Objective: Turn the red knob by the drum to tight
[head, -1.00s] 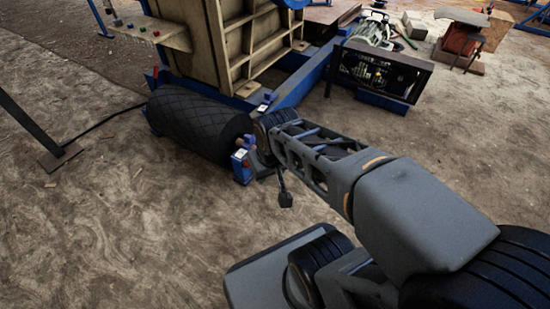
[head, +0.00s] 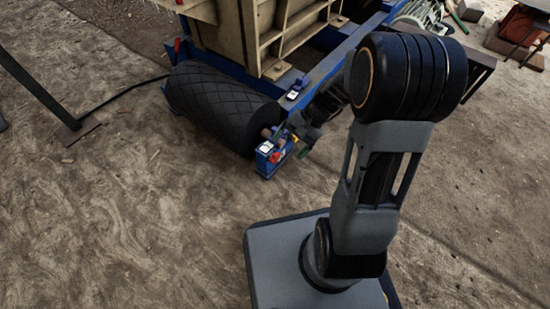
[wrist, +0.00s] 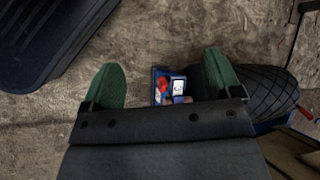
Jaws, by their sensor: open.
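The red knob (head: 275,156) is on a small blue bracket (head: 266,168) at the near end of the black cross-hatched drum (head: 225,103). In the wrist view the red knob (wrist: 162,89) shows between the two green fingers, beside a white label plate (wrist: 179,87). The drum (wrist: 270,88) lies to the right there, partly behind the right finger. My gripper (wrist: 163,74) is open, with no contact on the knob visible. I cannot read the knob's setting.
The blue machine frame (head: 325,68) and beige crusher body (head: 240,35) stand behind the drum. Another red part (head: 177,45) is at the drum's far end. A dark post (head: 38,90) stands on the left.

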